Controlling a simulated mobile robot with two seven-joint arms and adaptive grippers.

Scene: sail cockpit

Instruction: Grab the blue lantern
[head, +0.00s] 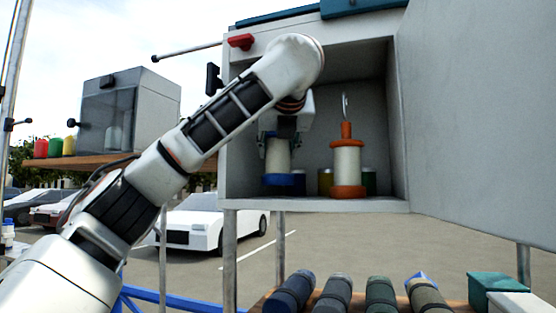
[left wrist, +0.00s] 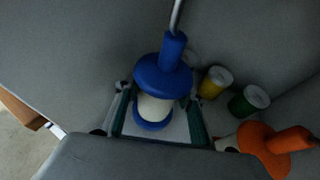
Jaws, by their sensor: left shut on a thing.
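The blue lantern stands upright in the left part of the open grey cabinet (head: 400,120). Its white body and blue base (head: 279,183) show in the head view, with its top hidden behind my gripper. In the left wrist view, the lantern's blue cap (left wrist: 163,75), pale body and wire handle show. My left gripper (head: 279,142) reaches into the cabinet and is shut on the blue lantern, with one finger on each side of its body. These fingers (left wrist: 157,116) also show in the left wrist view. My right gripper is in neither view.
An orange lantern (head: 347,165) stands just right of the blue one. A yellow can (head: 325,182) and a green can (head: 369,182) stand behind. The open door (head: 480,120) spreads to the right. Several dark rolls (head: 333,293) lie below. A shelf (head: 100,160) is at left.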

